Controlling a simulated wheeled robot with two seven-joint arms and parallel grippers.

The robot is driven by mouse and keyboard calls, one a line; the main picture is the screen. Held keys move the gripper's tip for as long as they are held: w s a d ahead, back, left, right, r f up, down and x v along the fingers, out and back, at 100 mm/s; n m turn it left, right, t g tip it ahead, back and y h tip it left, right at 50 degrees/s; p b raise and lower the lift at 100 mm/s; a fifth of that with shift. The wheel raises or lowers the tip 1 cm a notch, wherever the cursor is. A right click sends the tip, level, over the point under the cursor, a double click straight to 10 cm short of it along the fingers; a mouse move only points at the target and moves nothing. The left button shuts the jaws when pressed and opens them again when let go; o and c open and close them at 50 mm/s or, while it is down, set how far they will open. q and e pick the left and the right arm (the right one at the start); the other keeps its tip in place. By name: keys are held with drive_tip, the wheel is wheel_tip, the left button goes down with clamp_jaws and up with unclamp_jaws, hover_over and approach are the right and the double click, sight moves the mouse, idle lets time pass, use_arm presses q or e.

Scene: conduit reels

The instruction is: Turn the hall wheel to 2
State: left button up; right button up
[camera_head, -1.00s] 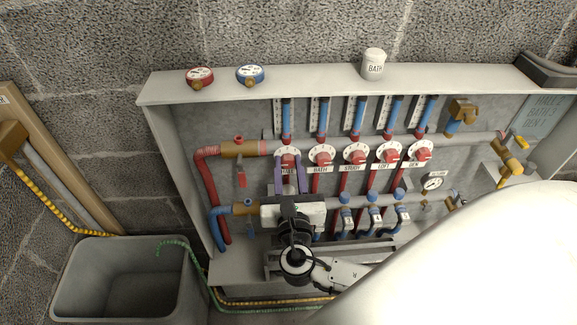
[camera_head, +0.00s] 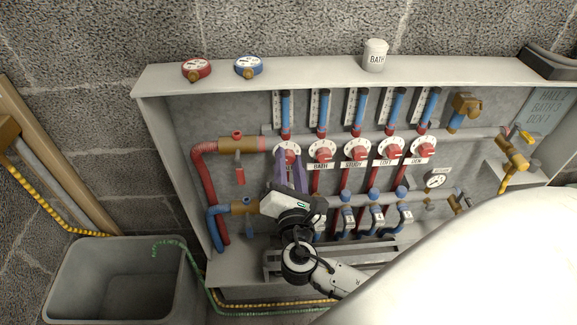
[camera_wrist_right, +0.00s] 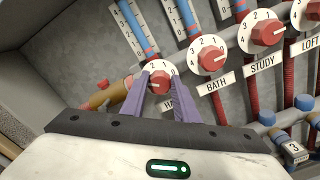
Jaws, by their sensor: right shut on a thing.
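The hall wheel is a red knob on a round white dial (camera_head: 287,149), leftmost in the row on the upper pipe. In the right wrist view, the red knob (camera_wrist_right: 159,79) sits between the two purple fingers, and the figures 2 and 1 show at the dial's top. My right gripper (camera_head: 288,160) is shut on this knob from the front and below; its fingers also show in the right wrist view (camera_wrist_right: 160,88). The fingers hide most of the label under the dial. The knob's pointer cannot be read clearly. My left gripper is not in view.
The BATH wheel (camera_head: 322,151) is close on the right, followed by the STUDY wheel (camera_head: 356,149) and others. A brass valve with a red lever (camera_head: 240,174) is close on the left. Blue-capped valves (camera_head: 346,198) stand below right. A grey tub (camera_head: 122,283) is at the lower left.

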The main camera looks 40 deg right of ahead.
drive_tip(key=m+b, duration=0.1)
drive_tip(key=m, duration=0.2)
drive_tip(key=shift+s+f+b, duration=0.1)
drive_tip(key=shift+f+b, duration=0.15)
drive_tip(key=shift+b, duration=0.1)
drive_tip(key=m+b, duration=0.3)
drive_tip(key=m, duration=0.1)
drive_tip(key=shift+f, duration=0.1)
drive_tip(key=shift+m+b, duration=0.85)
drive_tip(key=shift+m, duration=0.25)
drive_tip(key=shift+m+b, duration=0.3)
drive_tip(key=shift+m, duration=0.2)
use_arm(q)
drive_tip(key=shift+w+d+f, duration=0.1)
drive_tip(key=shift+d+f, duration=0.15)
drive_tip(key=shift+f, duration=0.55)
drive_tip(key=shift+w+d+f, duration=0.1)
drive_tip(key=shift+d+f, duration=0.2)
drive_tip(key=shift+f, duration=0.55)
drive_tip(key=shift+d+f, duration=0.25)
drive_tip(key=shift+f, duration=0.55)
use_arm(e)
drive_tip(key=shift+m, duration=0.4)
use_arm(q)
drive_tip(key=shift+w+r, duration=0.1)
